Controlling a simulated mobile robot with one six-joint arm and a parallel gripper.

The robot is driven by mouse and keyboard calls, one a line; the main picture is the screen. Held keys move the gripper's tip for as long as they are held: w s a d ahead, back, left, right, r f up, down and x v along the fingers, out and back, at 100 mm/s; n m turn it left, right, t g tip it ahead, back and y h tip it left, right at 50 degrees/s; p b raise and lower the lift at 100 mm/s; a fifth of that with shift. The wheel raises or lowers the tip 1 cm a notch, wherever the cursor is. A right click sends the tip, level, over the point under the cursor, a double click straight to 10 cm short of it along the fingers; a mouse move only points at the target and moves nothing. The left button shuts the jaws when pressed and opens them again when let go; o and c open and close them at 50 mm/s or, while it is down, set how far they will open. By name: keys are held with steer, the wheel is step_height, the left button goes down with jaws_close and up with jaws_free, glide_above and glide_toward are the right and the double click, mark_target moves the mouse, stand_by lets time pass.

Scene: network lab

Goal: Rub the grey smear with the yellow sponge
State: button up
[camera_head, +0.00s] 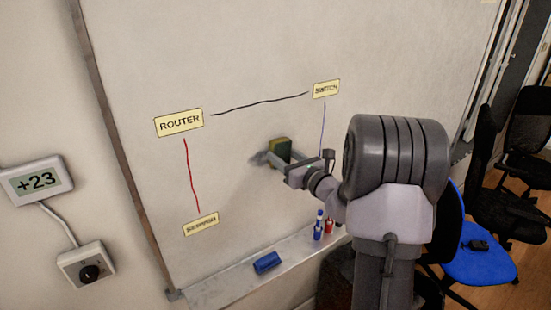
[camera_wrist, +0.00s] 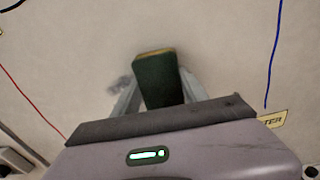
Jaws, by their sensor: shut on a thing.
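The yellow sponge (camera_head: 281,148) has a dark green face and is held in my gripper (camera_head: 277,163) up at the whiteboard. In the wrist view the sponge (camera_wrist: 158,82) stands between the two grey fingers, its green side towards the camera and a thin yellow edge at the top. My gripper (camera_wrist: 160,86) is shut on it. The grey smear (camera_head: 258,158) shows on the board just left of the sponge. It also shows in the wrist view (camera_wrist: 119,86), beside the left finger. Part of it may be hidden behind the sponge. I cannot tell whether the sponge touches the board.
The whiteboard (camera_head: 240,60) bears a ROUTER label (camera_head: 179,122), other labels, and black, red and blue lines around the smear. The tray (camera_head: 225,287) below holds a blue eraser (camera_head: 267,262) and several markers (camera_head: 318,226). Chairs (camera_head: 485,268) stand at the right.

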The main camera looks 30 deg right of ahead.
mark_target(248, 160)
steer(key=shift+d+r, duration=0.1)
steer(key=shift+d, duration=0.7)
steer(key=shift+a+f+b, duration=0.2)
steer(key=shift+a+b, duration=0.15)
steer(key=shift+a, duration=0.15)
steer(key=shift+s+a+r+b, duration=0.1)
steer(key=shift+a+b, duration=0.75)
steer(key=shift+a, duration=4.45)
steer(key=shift+d+p, duration=0.4)
steer(key=shift+d, duration=5.5)
steer(key=shift+s+a+b, duration=0.15)
steer(key=shift+a+b, duration=0.95)
steer(key=shift+a, duration=4.7)
steer(key=shift+d, duration=0.1)
steer(key=s+b, duration=0.1)
steer(key=s, duration=0.5)
